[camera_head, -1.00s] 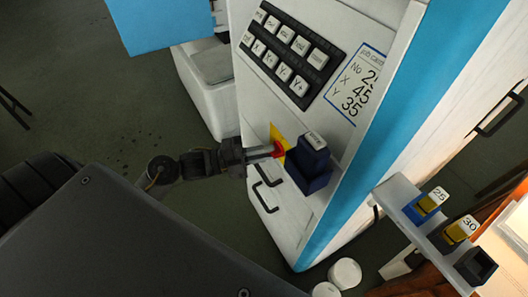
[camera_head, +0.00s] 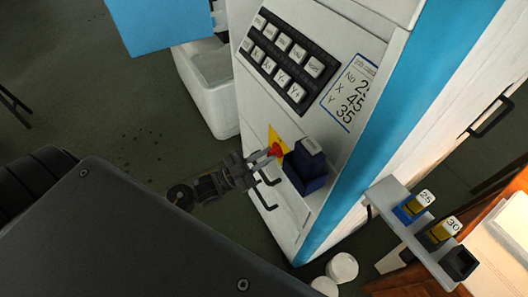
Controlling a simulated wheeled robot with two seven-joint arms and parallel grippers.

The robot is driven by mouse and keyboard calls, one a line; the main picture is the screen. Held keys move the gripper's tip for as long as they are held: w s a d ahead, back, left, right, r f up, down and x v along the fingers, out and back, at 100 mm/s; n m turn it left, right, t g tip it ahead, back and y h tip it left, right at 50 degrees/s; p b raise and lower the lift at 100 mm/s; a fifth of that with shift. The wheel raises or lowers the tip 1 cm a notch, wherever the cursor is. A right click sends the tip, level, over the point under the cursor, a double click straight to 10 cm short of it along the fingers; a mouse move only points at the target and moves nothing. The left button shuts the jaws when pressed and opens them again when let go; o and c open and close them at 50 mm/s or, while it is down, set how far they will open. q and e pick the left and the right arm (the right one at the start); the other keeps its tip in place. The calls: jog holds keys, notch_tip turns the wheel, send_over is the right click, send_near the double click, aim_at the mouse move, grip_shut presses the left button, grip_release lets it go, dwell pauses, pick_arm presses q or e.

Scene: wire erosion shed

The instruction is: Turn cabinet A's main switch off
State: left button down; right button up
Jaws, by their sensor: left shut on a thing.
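The main switch (camera_head: 276,150) is a small red handle on a yellow plate (camera_head: 274,135), on the sloping white front of the cabinet (camera_head: 252,118). My left gripper (camera_head: 268,157) reaches in from the left and its fingers are shut on the red handle. The fingers hide part of the handle, so its exact angle is hard to read. No letter A shows on the cabinet. My right gripper is out of view.
A dark blue box (camera_head: 305,168) with a white label sits close to the right of the switch. A black keypad (camera_head: 285,60) and a job card (camera_head: 350,95) are above. Black pull handles (camera_head: 268,196) are below. A white shelf (camera_head: 408,235) holds numbered holders at right.

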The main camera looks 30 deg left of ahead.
pick_arm(q)
jog(key=n+t+y+p, duration=0.1)
jog(key=n, duration=0.1)
jog(key=n+y+p, duration=0.1)
jog(key=n, duration=0.2)
jog(key=shift+s+d+t, duration=0.1)
jog(key=shift+d+t, duration=0.05)
jog(key=shift+t, duration=0.25)
jog(key=shift+n, duration=0.4)
jog(key=shift+f, duration=0.1)
jog(key=c, duration=1.5)
grip_release()
jog(key=shift+o, duration=0.2)
